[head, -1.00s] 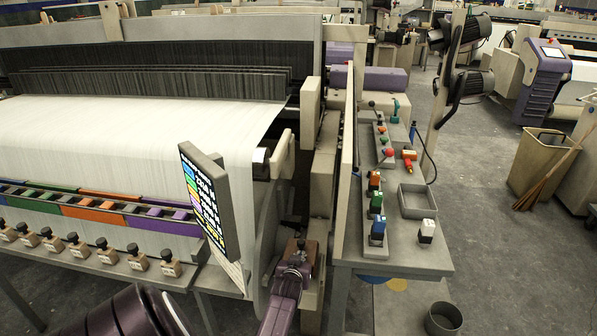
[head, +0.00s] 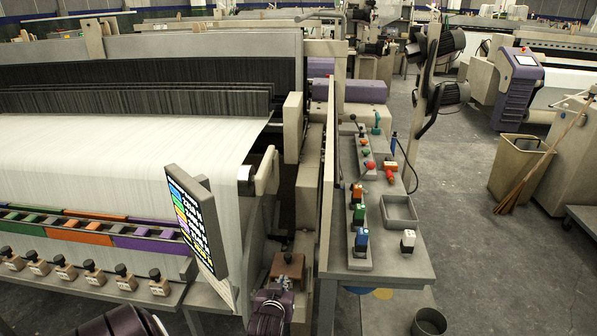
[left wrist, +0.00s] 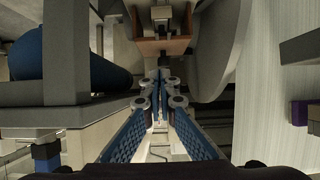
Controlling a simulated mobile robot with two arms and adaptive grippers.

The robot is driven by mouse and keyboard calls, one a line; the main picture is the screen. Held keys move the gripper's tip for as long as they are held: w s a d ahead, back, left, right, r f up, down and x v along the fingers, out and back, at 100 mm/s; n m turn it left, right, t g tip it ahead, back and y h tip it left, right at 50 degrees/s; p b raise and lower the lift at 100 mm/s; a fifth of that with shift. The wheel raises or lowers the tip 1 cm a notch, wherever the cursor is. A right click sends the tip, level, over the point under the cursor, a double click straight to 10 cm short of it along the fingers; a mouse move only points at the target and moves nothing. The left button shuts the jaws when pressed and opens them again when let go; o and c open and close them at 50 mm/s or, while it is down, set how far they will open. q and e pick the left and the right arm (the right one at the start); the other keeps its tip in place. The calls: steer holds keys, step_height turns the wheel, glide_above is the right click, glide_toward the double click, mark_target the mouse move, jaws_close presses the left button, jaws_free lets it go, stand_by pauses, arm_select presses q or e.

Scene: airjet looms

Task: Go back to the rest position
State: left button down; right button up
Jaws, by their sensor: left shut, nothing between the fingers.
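My left gripper (head: 268,303) is at the bottom of the head view, just in front of a brown block with a dark knob (head: 287,266) beside the loom. Its fingertips are hard to make out there. In the left wrist view, my left gripper (left wrist: 160,84) has its blue-padded fingers converging to a shut tip with nothing held. The brown block (left wrist: 163,46) lies ahead of the tips there, apart from them. My right gripper is not in view.
The loom with white warp (head: 110,155) fills the left, with a tilted display panel (head: 196,220) close by my left gripper. A grey side table (head: 408,262) holds coloured switches and an open tray (head: 399,212). Open floor (head: 480,260) lies to the right, before a bin (head: 519,167).

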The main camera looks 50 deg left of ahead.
arm_select(q)
steer(key=s+d+f+m+g+h, duration=0.1)
steer(key=s+d+f+m+h, duration=0.25)
steer(key=d+f, duration=0.8)
steer(key=s+d+f+m+g+h, duration=0.1)
steer(key=s+d+f+m+h, duration=0.2)
steer(key=d+f, duration=0.85)
steer(key=s+d+f+m+g, duration=0.1)
steer(key=s+f, duration=0.4)
steer(key=s, duration=0.6)
steer(key=s+d+f+m+g+h, duration=0.1)
steer(key=s+d+f+g, duration=0.1)
steer(key=s+f, duration=0.4)
steer(key=s+d+f+m+g, duration=0.1)
steer(key=s+f, duration=0.4)
steer(key=s, duration=1.1)
steer(key=shift+d+f+m+g, duration=0.15)
steer(key=shift+d+m+g, duration=0.25)
steer(key=shift+g, duration=0.8)
